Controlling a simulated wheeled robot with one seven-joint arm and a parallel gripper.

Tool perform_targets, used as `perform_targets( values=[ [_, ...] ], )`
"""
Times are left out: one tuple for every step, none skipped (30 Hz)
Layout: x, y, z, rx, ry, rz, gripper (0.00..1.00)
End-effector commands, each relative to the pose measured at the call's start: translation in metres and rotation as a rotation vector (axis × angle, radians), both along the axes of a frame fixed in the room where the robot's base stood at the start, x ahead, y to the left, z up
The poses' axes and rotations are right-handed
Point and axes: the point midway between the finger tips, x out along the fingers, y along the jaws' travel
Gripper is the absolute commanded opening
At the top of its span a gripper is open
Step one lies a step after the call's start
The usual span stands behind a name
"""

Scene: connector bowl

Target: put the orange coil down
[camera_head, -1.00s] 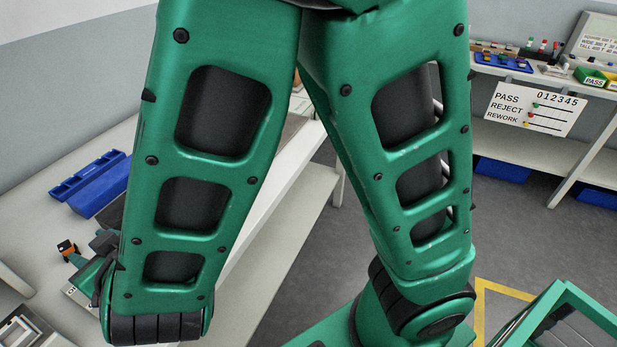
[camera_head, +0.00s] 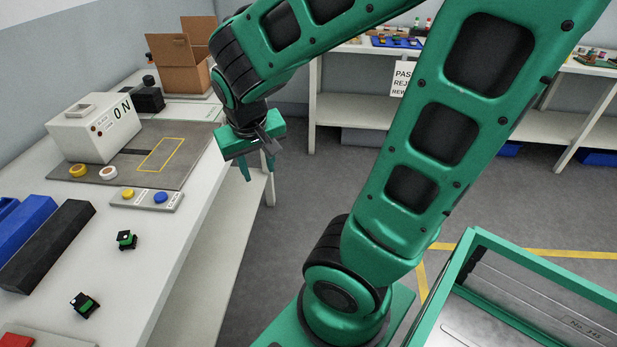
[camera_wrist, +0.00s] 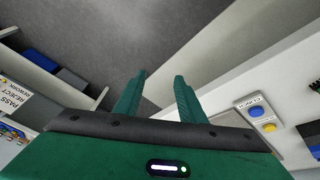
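I cannot see an orange coil in either current view. My gripper (camera_head: 258,168) hangs past the bench's right edge, over the floor, with its green fingers pointing down. In the wrist view my gripper (camera_wrist: 160,76) has its two fingers apart, with nothing between them and only floor and bench edge beyond. Two small black and green parts lie on the white bench (camera_head: 190,235): one nearer the middle (camera_head: 125,240) and one closer to the front (camera_head: 84,305).
A white ON box (camera_head: 90,135) stands on a grey mat (camera_head: 190,150) with a yellow outline. A button panel (camera_head: 147,199) lies before it. Blue (camera_head: 28,228) and black (camera_head: 48,248) bins are at left, a cardboard box (camera_head: 183,70) behind. A green-framed tray (camera_head: 540,262) is at lower right.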

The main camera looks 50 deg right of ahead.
Motion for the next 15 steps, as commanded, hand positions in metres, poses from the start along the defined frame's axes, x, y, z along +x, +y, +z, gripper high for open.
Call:
perform_targets(
  values=[
    [-0.02,-0.013,0.004,0.031,0.032,-0.042,0.37],
    [-0.032,-0.019,0.005,0.05,0.054,-0.058,0.37],
    [-0.048,-0.024,0.007,0.076,0.081,-0.077,0.37],
    [-0.059,-0.027,0.009,0.096,0.102,-0.09,0.37],
    [-0.07,-0.029,0.011,0.117,0.119,-0.101,0.37],
    [-0.084,-0.032,0.013,0.142,0.14,-0.116,0.37],
    [-0.093,-0.033,0.014,0.161,0.155,-0.122,0.37],
    [-0.102,-0.034,0.016,0.178,0.169,-0.131,0.37],
    [-0.113,-0.034,0.018,0.199,0.182,-0.138,0.37],
    [-0.12,-0.034,0.019,0.214,0.193,-0.143,0.37],
    [-0.126,-0.034,0.021,0.227,0.201,-0.146,0.37],
    [-0.132,-0.033,0.022,0.241,0.21,-0.151,0.37],
    [-0.136,-0.033,0.023,0.249,0.215,-0.152,0.37],
    [-0.139,-0.033,0.023,0.255,0.219,-0.153,0.41],
    [-0.142,-0.032,0.024,0.263,0.224,-0.152,0.45]
  ],
)
